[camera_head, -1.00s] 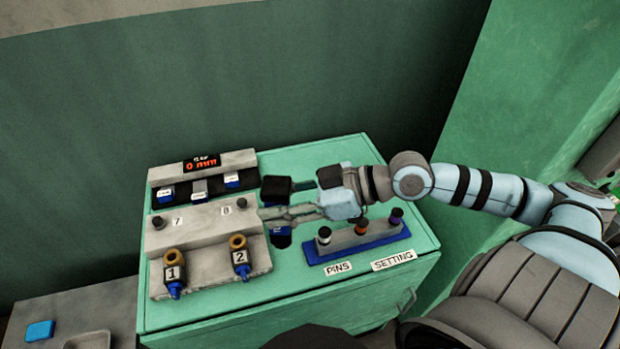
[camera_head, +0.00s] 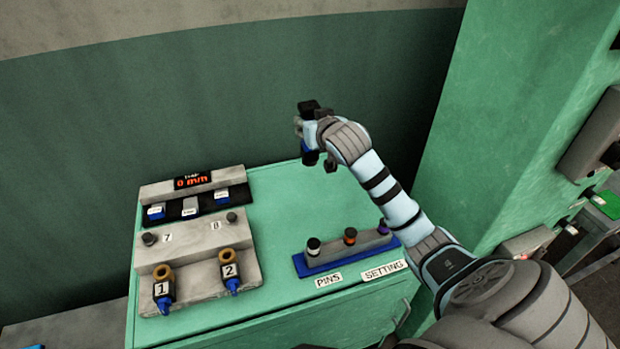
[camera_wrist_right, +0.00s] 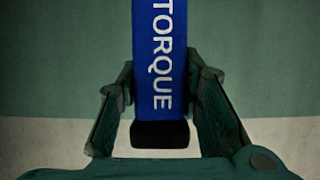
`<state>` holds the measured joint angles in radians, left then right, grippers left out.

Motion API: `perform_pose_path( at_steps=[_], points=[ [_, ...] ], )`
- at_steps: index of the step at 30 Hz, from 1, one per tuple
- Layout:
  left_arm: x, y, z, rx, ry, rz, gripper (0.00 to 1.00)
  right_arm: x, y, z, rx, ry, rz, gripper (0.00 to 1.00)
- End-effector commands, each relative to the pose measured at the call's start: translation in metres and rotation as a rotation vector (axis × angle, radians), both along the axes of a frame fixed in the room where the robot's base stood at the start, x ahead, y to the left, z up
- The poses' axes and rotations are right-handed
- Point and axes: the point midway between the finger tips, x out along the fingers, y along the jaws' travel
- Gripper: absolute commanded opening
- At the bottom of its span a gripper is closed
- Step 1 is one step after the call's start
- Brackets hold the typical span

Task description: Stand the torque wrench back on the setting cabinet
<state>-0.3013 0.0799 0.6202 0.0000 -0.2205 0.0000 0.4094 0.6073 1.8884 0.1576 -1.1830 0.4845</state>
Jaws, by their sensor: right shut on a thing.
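The torque wrench shows in the right wrist view as a blue shaft (camera_wrist_right: 160,50) lettered TORQUE, with a black end. My right gripper (camera_wrist_right: 160,85) is shut on it, one finger on each side. In the head view my right gripper (camera_head: 304,128) is near the back edge of the green setting cabinet (camera_head: 285,205), seemingly above its top. There the wrench is mostly hidden by the gripper, with a little blue (camera_head: 308,156) showing below. Its exact tilt and the gap to the cabinet top cannot be told. My left gripper is out of view.
On the cabinet top stand a grey fixture (camera_head: 200,253) with parts numbered 1 and 2, a display unit (camera_head: 192,181), and a blue pin rack (camera_head: 345,258) with several pins. Bare top lies between the fixture and the back right corner. A green wall (camera_head: 490,150) rises at right.

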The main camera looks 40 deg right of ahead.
Motion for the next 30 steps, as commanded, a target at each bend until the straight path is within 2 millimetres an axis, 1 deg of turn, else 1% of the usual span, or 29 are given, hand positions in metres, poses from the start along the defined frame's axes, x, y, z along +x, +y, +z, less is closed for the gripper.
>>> perform_pose_path(
  at_steps=[2, 5, 9, 12, 13, 15, 20, 24, 25, 27, 30],
  points=[
    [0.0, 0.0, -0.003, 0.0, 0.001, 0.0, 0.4, 0.0, -0.001, -0.016, -0.001, 0.003, -0.006, 0.0],
    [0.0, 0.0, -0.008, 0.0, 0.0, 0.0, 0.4, -0.001, 0.0, -0.048, 0.0, 0.004, -0.005, 0.0],
    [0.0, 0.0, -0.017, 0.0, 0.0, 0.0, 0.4, -0.001, 0.0, -0.097, -0.001, 0.005, -0.003, 0.0],
    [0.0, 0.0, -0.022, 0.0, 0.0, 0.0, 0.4, 0.0, 0.0, -0.125, -0.002, 0.002, -0.002, 0.0],
    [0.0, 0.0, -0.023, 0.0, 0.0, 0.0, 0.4, 0.0, 0.0, -0.132, -0.004, 0.001, -0.002, 0.0],
    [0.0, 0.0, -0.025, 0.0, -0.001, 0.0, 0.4, 0.0, 0.0, -0.143, -0.003, -0.001, -0.001, 0.0],
    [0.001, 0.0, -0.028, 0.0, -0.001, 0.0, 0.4, 0.0, 0.0, -0.16, -0.004, -0.002, -0.001, 0.0],
    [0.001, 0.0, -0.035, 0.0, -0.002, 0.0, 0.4, 0.0, 0.0, -0.186, -0.004, -0.001, -0.001, 0.0],
    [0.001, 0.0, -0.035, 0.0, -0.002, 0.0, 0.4, 0.0, 0.0, -0.19, -0.004, 0.0, -0.001, 0.0],
    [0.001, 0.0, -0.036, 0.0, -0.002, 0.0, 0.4, 0.0, 0.0, -0.193, -0.005, -0.001, 0.001, 0.0],
    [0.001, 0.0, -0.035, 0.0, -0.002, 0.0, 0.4, 0.0, 0.0, -0.193, -0.005, -0.002, 0.001, 0.0]
  ],
)
